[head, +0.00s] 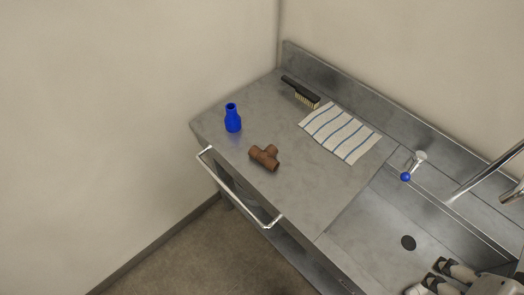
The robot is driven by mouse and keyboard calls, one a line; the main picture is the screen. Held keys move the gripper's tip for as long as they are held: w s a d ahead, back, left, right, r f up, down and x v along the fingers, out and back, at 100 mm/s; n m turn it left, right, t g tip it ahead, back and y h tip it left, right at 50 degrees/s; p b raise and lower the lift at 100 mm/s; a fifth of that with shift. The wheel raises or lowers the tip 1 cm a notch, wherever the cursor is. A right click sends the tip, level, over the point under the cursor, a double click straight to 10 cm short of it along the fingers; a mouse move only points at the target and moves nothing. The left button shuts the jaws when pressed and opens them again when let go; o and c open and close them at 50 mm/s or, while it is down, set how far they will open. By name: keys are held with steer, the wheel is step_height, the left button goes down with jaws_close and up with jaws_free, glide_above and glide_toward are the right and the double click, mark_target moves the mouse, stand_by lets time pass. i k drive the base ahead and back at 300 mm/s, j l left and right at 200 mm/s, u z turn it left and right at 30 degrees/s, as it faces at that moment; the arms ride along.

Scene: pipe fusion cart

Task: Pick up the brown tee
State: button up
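The brown tee (265,157) lies on the grey metal worktop (305,205), near its front edge. It is a short pipe with a side branch, and nothing touches it. My gripper (434,273) shows at the bottom right corner, over the sink side and well to the right of the tee. Its two dark-tipped fingers are apart with nothing seen between them. Part of the gripper is cut off by the frame edge.
A blue bottle-shaped reducer (233,118) stands left of the tee. A striped cloth (340,133) and a black-handled brush (301,92) lie behind it. A rail (238,192) runs along the front.

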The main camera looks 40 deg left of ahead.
mark_target(264, 157)
steer(key=u, duration=1.8)
steer(key=i+z, duration=0.15)
steer(key=z, duration=0.3)
steer(key=i+z, duration=0.15)
steer(key=z, duration=0.3)
steer(key=i+j+z, duration=0.1)
steer(key=z, duration=0.35)
